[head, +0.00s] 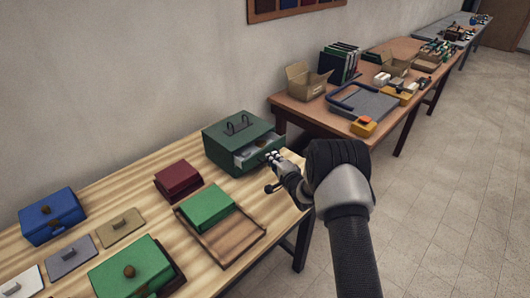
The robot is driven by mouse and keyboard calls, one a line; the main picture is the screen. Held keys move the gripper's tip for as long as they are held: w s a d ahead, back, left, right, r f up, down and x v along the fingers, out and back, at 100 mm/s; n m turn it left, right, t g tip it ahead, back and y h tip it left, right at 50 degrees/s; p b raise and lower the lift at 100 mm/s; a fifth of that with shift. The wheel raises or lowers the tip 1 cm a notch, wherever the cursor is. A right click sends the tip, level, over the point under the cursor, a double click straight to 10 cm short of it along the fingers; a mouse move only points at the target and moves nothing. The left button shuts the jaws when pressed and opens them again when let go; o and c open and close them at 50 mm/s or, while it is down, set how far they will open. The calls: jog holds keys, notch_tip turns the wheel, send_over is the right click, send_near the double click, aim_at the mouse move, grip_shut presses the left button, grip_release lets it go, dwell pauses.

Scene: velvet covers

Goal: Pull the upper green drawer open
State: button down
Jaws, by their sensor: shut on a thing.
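The fingers hide the handle and part of the drawer front. I cannot make out a lower drawer clearly.
Blue and green lidded boxes and flat lids lie farther left. A brown table (295,112) with clutter stands beyond. Floor is clear at right.

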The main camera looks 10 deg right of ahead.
jog(key=s+d+p, duration=0.1)
jog(key=s+d, duration=0.4)
jog(key=s, duration=0.2)
jog(key=shift+s+d, duration=0.25)
jog(key=shift+s, duration=0.05)
jog(key=c, duration=1.7)
grip_release()
jog(key=v, duration=1.2)
